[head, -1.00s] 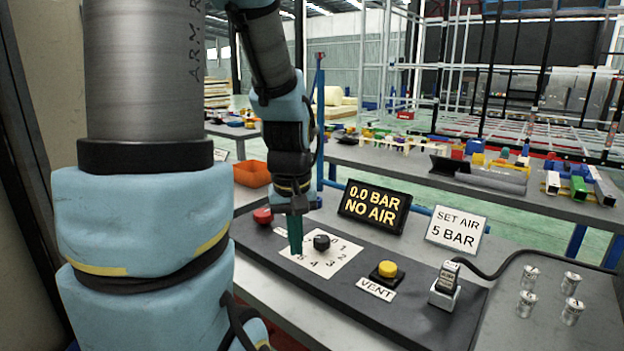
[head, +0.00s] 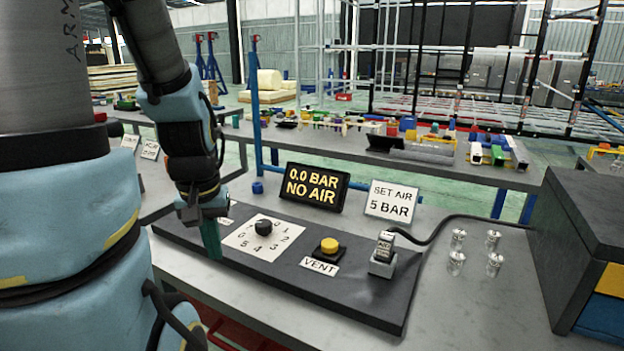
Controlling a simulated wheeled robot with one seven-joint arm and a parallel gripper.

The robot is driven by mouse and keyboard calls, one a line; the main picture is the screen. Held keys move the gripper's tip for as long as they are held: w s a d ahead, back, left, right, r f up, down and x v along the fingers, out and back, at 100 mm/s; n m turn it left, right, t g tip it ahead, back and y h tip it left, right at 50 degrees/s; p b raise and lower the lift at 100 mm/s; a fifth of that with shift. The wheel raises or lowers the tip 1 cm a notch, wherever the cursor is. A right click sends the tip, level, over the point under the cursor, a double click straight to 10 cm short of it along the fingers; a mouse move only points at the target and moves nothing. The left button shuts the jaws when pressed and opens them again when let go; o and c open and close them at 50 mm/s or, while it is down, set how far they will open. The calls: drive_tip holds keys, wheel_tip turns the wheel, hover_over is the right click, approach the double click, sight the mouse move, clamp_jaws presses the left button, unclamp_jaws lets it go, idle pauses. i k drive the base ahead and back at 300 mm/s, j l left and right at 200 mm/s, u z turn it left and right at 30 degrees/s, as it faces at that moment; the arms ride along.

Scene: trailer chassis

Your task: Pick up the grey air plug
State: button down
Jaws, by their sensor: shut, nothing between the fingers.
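My gripper (head: 211,240) points down over the left part of the panel, left of the dial, well apart from the plug. Its green fingers are together and hold nothing. Whether the fingertips touch the panel I cannot tell.
Between gripper and plug are the black dial knob (head: 264,227) and yellow VENT button (head: 329,246). Behind stand the "0.0 BAR NO AIR" display (head: 313,188) and "SET AIR 5 BAR" sign (head: 391,201). Several metal fittings (head: 457,261) and a dark cabinet (head: 580,250) are right.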

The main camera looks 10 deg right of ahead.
sight(384, 252)
drive_tip(key=k+l+u, duration=0.1)
drive_tip(key=u, duration=0.35)
drive_tip(key=k+l+u, duration=0.15)
drive_tip(key=u, duration=0.3)
drive_tip(key=k+l+u, duration=0.15)
drive_tip(key=u, duration=0.3)
drive_tip(key=k+l+u, duration=0.1)
drive_tip(key=k+u, duration=0.3)
drive_tip(key=k, duration=1)
